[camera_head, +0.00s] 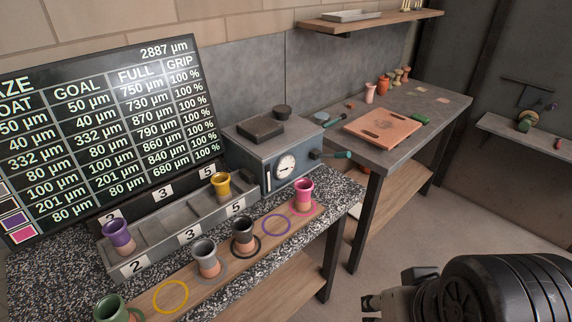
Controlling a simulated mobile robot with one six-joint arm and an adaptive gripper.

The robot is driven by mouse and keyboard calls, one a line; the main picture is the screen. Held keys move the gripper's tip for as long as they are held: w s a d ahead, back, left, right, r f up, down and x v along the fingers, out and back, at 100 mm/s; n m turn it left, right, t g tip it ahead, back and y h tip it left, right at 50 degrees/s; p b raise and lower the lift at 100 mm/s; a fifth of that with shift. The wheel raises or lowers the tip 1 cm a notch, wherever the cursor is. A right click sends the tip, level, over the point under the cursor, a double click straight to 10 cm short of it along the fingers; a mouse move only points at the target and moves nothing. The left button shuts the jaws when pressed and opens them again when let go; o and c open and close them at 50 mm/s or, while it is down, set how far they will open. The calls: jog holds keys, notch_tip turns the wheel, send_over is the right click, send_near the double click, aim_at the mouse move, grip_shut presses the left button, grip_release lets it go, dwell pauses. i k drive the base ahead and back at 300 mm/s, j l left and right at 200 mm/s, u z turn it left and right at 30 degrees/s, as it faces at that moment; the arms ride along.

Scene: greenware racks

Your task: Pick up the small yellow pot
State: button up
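The small yellow pot (221,185) stands upright at the far right end of the grey divided rack (150,243), between the two labels marked 5. It has a small handle and a darker inside. Nothing holds it. Part of my arm shows large and dark at the bottom right, with a grey end piece pointing left, well away from the pot. I cannot make out the fingertips or any thing held.
A purple pot (118,236) stands at the rack's left end. Grey (206,257), black (243,234), pink (303,194) and green (114,308) pots stand in front along a wooden board with coloured rings. A grey gauge box (262,160) stands close right of the yellow pot.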

aim_at(220, 181)
jog(key=i, duration=1.05)
jog(key=u, duration=2.05)
